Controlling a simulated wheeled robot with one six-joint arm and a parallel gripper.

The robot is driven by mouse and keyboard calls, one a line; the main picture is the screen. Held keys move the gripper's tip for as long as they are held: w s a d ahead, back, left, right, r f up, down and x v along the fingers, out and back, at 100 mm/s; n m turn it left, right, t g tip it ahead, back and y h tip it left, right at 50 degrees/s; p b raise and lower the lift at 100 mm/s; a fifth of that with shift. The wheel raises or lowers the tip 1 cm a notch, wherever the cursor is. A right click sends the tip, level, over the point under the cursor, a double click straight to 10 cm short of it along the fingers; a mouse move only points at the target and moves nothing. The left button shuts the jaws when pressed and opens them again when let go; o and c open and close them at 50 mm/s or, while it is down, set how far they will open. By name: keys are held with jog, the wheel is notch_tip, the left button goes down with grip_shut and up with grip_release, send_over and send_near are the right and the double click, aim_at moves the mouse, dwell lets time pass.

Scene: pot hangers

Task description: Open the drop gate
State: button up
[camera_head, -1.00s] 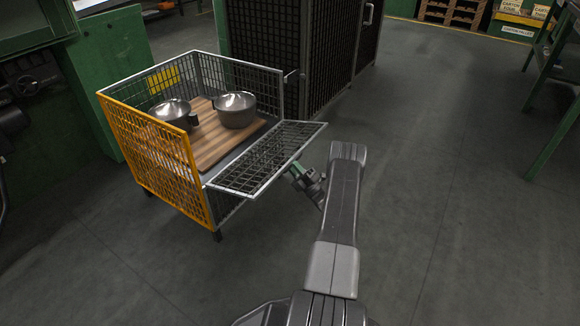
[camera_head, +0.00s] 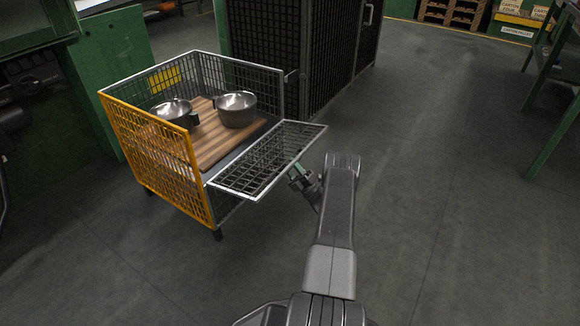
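The drop gate (camera_head: 268,160) is a grey wire-mesh panel on the near right side of the wire cage cart (camera_head: 238,66). It is swung outward and down, sticking out from the cart close to level. My gripper (camera_head: 299,177) is just beyond the gate's outer right edge, at or slightly below its height. I cannot tell whether it touches the gate. Its fingers are small and partly hidden, so I cannot tell whether they are open or shut.
Two metal pots, one left (camera_head: 171,113) and one right (camera_head: 236,109), stand on a wooden board (camera_head: 214,146) inside the cart. An orange mesh panel (camera_head: 155,160) forms its left front side. A dark mesh cabinet (camera_head: 300,50) stands behind.

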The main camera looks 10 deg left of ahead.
jog(key=shift+d, duration=0.15)
jog(key=shift+d+f, duration=0.25)
jog(key=p+v, duration=0.2)
jog(key=v, duration=1.1)
jog(key=shift+s+a+f, duration=0.1)
jog(key=b+x, duration=0.2)
jog(key=x, duration=1.1)
jog(key=shift+r, duration=0.3)
